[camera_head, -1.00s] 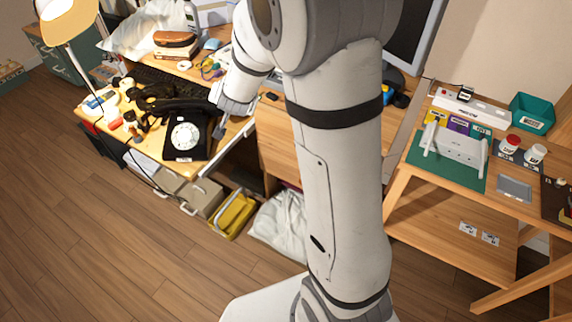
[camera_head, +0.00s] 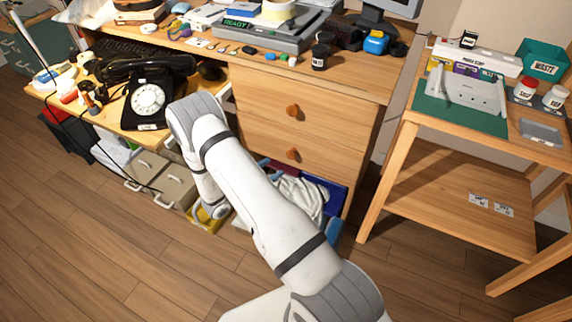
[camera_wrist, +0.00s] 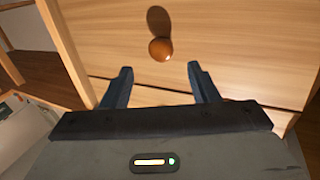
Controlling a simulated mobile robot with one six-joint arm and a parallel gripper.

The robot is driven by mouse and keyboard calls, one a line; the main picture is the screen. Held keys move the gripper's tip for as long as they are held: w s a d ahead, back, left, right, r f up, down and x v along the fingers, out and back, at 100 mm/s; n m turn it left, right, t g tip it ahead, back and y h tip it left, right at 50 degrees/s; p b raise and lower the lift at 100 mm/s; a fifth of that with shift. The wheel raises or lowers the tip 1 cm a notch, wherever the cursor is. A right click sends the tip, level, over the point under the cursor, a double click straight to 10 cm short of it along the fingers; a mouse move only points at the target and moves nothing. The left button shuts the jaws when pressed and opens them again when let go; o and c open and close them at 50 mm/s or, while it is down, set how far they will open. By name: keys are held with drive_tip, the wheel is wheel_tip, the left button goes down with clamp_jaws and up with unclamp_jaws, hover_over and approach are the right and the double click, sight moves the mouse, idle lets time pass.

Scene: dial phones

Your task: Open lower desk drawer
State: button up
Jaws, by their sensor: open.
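The desk's lower drawer (camera_head: 330,153) is shut in the head view, with a round orange-brown knob (camera_head: 292,154). The upper drawer (camera_head: 340,118) above it is also shut, with a matching knob (camera_head: 293,111). In the wrist view my gripper (camera_wrist: 160,68) is open and empty, with two dark fingers pointing at a wooden front. A round knob (camera_wrist: 160,49) shows just beyond and between the fingertips, apart from them. I cannot tell for certain which drawer's knob this is. In the head view my arm hides the gripper.
White bags and a blue box (camera_head: 328,195) lie under the drawers. A yellow bin (camera_head: 203,218) and file boxes (camera_head: 176,187) stand left of them. A black dial phone (camera_head: 150,98) sits on the desk. A wooden side table (camera_head: 460,200) stands right; floor in front is clear.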

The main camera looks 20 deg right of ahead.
sight(289, 157)
drive_tip(key=b+x, duration=0.1)
drive_tip(key=x, duration=0.6)
drive_tip(key=shift+d, duration=0.2)
clamp_jaws()
drive_tip(key=shift+a, duration=0.1)
